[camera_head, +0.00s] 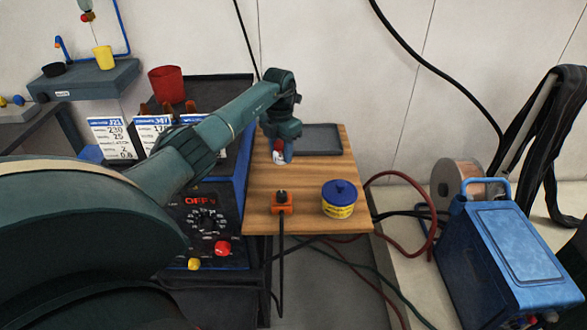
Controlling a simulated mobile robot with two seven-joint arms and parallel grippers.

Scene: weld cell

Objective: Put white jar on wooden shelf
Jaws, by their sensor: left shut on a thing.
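The wooden shelf (298,216) is a light brown plank surface in the middle of the view. My left arm reaches across from the left, and my left gripper (282,150) points down over the shelf's back left part. It is shut on the white jar (279,158), a small white thing with some red at its top. The gripper hides part of the jar. I cannot tell whether the jar touches the shelf or hangs just above it. My right gripper is not in view.
On the shelf are a dark tray (320,139), an orange block (282,203) with a cable, and a blue-lidded yellow tin (339,199). A blue welding machine (204,216) stands left; a blue wire feeder (510,245) stands right. The shelf's middle is bare.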

